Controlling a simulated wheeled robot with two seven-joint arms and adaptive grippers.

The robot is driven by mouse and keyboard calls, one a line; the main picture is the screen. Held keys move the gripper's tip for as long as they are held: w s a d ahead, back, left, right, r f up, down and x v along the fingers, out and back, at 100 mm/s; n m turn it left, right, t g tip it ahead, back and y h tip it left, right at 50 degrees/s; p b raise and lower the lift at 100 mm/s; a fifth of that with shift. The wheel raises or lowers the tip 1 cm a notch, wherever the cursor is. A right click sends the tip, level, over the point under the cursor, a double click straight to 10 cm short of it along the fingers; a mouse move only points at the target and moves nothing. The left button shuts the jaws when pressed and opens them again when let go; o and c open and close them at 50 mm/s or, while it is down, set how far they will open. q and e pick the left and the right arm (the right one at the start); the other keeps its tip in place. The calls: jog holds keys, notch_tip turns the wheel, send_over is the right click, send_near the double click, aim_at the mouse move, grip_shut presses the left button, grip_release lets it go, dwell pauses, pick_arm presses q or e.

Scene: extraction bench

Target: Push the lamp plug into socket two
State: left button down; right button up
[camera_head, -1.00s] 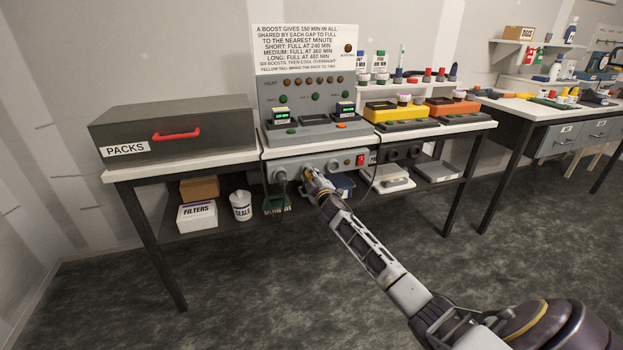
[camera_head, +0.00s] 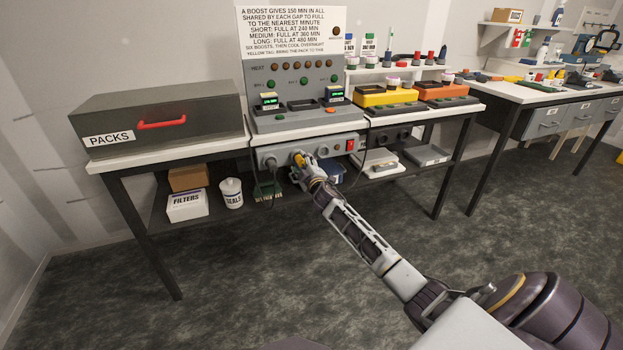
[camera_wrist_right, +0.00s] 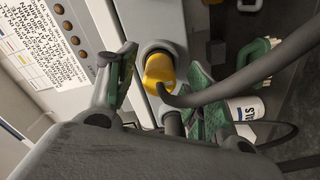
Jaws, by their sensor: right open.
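The yellow plug (camera_head: 298,158), apparently the lamp plug, is at the front of the grey socket strip (camera_head: 268,153) under the bench top. In the right wrist view the yellow plug (camera_wrist_right: 158,72) meets a round socket (camera_wrist_right: 157,48), and a thick grey cable (camera_wrist_right: 235,82) curves away from it. I cannot tell how deep it sits or read the socket's number. My right gripper (camera_head: 303,164) is at the plug. Its green-padded fingers (camera_wrist_right: 162,88) stand open on both sides of the plug, with visible gaps. My left gripper is not in view.
A dark plug (camera_head: 271,162) with a hanging cable is left of my gripper on the strip. A red switch (camera_head: 351,145) is at the right end. A charger (camera_head: 303,112) stands above. A white tub (camera_head: 231,193) and a filters box (camera_head: 187,205) sit on the lower shelf.

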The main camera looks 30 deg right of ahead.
jog(key=v, duration=1)
jog(key=shift+s, duration=0.2)
dwell(0.3)
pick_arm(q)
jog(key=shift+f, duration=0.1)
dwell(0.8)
